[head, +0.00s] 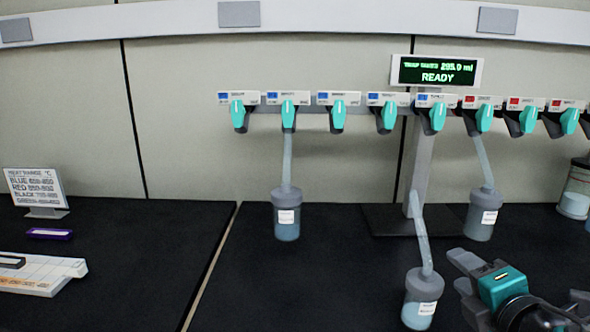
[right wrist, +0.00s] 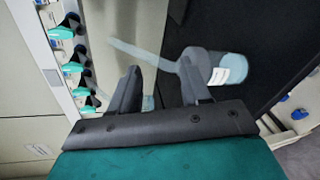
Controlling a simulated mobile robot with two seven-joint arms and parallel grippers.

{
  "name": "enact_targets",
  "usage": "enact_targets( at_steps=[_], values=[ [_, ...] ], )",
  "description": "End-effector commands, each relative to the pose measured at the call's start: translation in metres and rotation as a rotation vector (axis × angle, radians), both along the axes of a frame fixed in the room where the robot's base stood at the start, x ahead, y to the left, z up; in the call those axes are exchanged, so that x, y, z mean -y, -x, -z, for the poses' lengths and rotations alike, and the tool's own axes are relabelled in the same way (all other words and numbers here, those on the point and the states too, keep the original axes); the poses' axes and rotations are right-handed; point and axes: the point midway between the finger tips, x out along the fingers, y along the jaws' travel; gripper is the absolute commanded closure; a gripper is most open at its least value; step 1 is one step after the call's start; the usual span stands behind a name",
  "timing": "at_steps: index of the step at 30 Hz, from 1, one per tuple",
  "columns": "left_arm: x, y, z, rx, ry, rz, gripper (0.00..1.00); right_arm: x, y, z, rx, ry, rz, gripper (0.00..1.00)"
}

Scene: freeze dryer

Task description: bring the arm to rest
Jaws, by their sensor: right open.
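My right gripper (head: 462,272) is at the lower right of the head view, just right of the nearest flask, with its fingers apart and nothing between them. In the right wrist view its two dark fingers (right wrist: 158,92) are also spread. My left gripper is not in view.
A manifold with several teal-handled valves (head: 338,112) runs along the back under a READY display (head: 436,71). Other flasks hang at the middle (head: 286,219) and right (head: 482,217). A sign (head: 36,190) and white rack (head: 42,273) stand at left.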

Motion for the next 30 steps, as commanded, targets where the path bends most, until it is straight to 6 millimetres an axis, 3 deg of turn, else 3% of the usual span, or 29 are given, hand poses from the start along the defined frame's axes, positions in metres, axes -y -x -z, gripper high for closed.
enact_targets(
  at_steps=[1, 8, 15, 21, 28, 29, 30],
  values=[
    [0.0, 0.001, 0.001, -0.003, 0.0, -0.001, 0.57, -0.009, 0.006, 0.018, -0.04, -0.109, 0.035, 0.53],
    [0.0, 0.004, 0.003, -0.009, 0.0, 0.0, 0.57, -0.034, 0.042, 0.086, -0.226, -0.546, 0.27, 0.53],
    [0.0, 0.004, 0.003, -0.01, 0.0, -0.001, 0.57, -0.055, 0.103, 0.153, -0.451, -0.946, 0.613, 0.53],
    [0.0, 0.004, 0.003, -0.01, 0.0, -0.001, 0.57, -0.072, 0.157, 0.191, -0.606, -1.177, 0.892, 0.53],
    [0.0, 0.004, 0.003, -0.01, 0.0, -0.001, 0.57, -0.091, 0.211, 0.216, -0.741, -1.349, 1.173, 0.53],
    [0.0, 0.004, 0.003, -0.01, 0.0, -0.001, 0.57, -0.092, 0.213, 0.219, -0.747, -1.363, 1.192, 0.53],
    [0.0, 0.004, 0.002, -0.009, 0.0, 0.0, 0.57, -0.092, 0.204, 0.225, -0.724, -1.37, 1.152, 0.53]
  ],
)
